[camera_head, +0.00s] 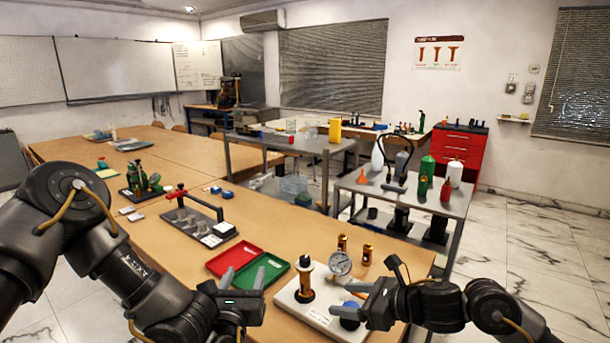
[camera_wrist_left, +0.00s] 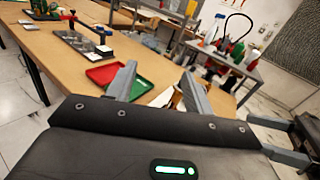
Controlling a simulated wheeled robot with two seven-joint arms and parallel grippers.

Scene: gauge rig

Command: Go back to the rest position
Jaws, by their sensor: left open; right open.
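My left gripper (camera_head: 243,283) is in the head view at the near edge of the wooden table, in front of the green tray (camera_head: 262,272). It is open, and its two fingers (camera_wrist_left: 160,88) stand apart with nothing between them in the left wrist view. My right gripper (camera_head: 353,299) is open at the right side of the white gauge board (camera_head: 296,302). The board carries a round dial gauge (camera_head: 340,263) and a black and brass fitting (camera_head: 305,280).
A red tray (camera_head: 234,260) lies beside the green one. Two brass cylinders (camera_head: 367,254) stand behind the gauge. A grey rack with a red handle (camera_head: 198,218) stands further back. A grey side table (camera_head: 400,190) with bottles is at the right. Bare tabletop (camera_head: 290,235) lies behind the trays.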

